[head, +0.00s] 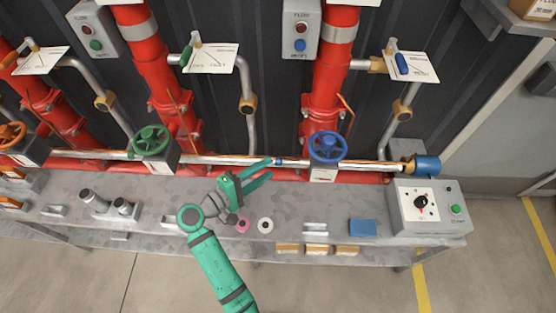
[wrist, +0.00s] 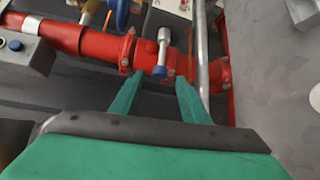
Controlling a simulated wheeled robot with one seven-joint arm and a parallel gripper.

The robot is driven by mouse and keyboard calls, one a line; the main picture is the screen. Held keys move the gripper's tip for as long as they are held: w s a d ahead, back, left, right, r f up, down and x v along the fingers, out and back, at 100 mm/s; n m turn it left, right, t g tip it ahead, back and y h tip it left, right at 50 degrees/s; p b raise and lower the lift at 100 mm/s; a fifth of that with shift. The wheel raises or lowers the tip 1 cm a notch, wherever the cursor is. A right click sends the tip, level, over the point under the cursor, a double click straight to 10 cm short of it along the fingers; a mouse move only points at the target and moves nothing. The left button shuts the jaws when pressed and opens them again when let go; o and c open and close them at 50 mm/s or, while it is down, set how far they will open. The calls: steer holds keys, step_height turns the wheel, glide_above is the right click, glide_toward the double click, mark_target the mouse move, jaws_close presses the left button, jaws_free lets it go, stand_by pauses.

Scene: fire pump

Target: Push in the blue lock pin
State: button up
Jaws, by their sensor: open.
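A small blue piece (head: 277,161), likely the blue lock pin, shows on the horizontal rail left of the blue handwheel (head: 327,147) in the head view. In the wrist view a small blue end (wrist: 160,72) shows on a grey cylindrical part, between and beyond my fingertips; I cannot tell for certain that it is the same piece. My gripper (head: 270,169) is open and empty, its fingers pointing right and up toward the rail. Its two green fingers also show in the wrist view (wrist: 159,79). Contact with the blue piece cannot be told.
Red vertical pipes (head: 330,75) stand behind the rail. A green handwheel (head: 150,141) is to the left. On the grey bench (head: 190,190) lie a pink ring (head: 243,225), a white ring (head: 265,225) and a blue block (head: 362,227). A control box (head: 425,208) stands at right.

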mark_target(279, 161)
steer(key=x, duration=0.6)
steer(key=shift+w+d+f, duration=0.1)
steer(key=shift+w+d, duration=0.05)
jaws_close()
